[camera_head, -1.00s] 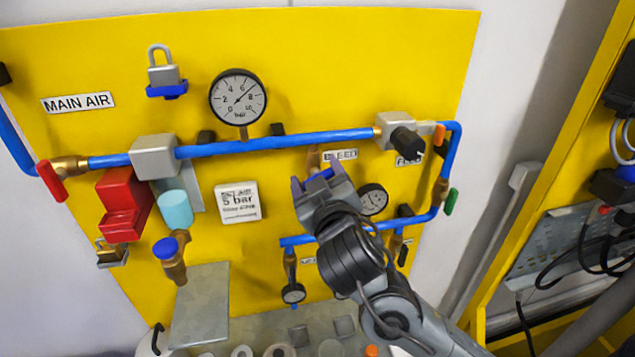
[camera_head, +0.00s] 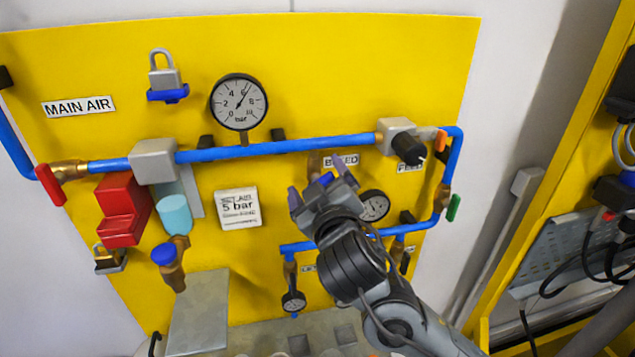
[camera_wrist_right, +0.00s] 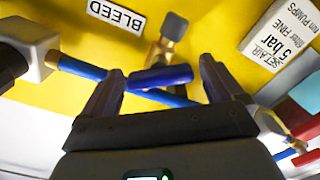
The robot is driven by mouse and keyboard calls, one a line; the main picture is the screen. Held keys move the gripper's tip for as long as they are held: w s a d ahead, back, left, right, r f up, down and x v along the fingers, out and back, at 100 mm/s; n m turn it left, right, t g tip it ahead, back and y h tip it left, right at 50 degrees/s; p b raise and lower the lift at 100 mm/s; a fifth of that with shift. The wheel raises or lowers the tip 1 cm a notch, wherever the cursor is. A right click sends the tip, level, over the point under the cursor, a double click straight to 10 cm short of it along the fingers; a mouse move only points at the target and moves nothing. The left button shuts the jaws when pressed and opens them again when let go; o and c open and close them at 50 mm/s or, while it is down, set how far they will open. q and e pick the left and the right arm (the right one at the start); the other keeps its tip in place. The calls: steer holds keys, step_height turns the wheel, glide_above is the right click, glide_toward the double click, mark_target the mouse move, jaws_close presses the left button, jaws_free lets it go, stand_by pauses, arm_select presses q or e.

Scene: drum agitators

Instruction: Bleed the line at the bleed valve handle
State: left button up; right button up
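The bleed valve handle is a blue bar (camera_wrist_right: 160,77) on a brass fitting (camera_wrist_right: 172,32) in the right wrist view. My right gripper (camera_wrist_right: 161,67) is open, with one finger on each side of the handle and a visible gap to it. In the head view my right gripper (camera_head: 316,176) reaches the panel just below the BLEED label (camera_head: 341,160). A bit of the blue handle (camera_head: 325,179) shows between its fingers; the rest is hidden. The large pressure gauge (camera_head: 239,101) reads about 6 bar. My left gripper is not in view.
A blue pipe (camera_head: 290,145) crosses the yellow panel (camera_head: 330,60) above my gripper. A black knob (camera_head: 408,148) and a small gauge (camera_head: 373,206) are to the right. A white 5 bar sign (camera_head: 238,209) is left. A red valve handle (camera_head: 51,184) is far left.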

steer(key=b+v, duration=0.3)
steer(key=v, duration=0.7)
steer(key=shift+s, duration=0.35)
steer(key=shift+d, duration=0.1)
